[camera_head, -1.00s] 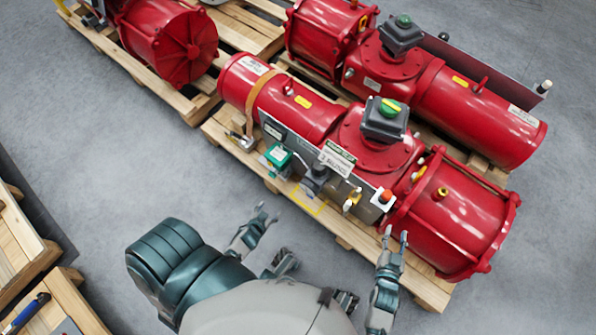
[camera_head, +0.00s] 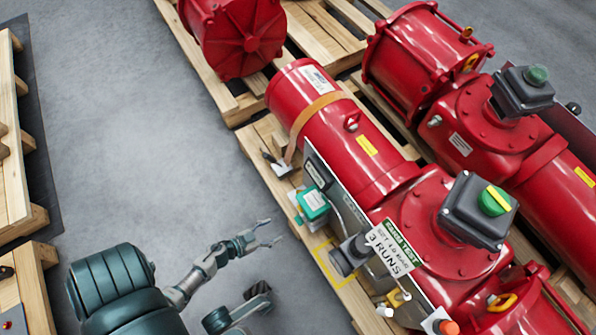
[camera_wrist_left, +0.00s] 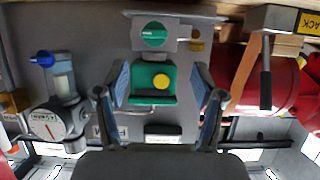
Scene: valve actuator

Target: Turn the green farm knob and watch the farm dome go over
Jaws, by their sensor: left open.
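A green knob (camera_wrist_left: 153,35) with a pale line across it sits on a grey mount in the left wrist view. Below it in that view is a green box with a yellow round spot (camera_wrist_left: 160,82). In the head view the green box (camera_head: 314,203) is on the panel of the near red actuator. A green and yellow dome (camera_head: 495,200) tops the dark box on that actuator. My left gripper (camera_head: 274,232) is open and empty, left of the panel and apart from it. In the left wrist view its fingers (camera_wrist_left: 161,78) flank the green box. My right gripper is out of view.
The near red actuator (camera_head: 335,140) lies on a wooden pallet (camera_head: 262,150). A sign (camera_head: 393,247) and an orange-red button (camera_head: 443,326) are on its near side. A gauge (camera_wrist_left: 48,125) shows in the left wrist view. Grey floor (camera_head: 150,130) is clear at left.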

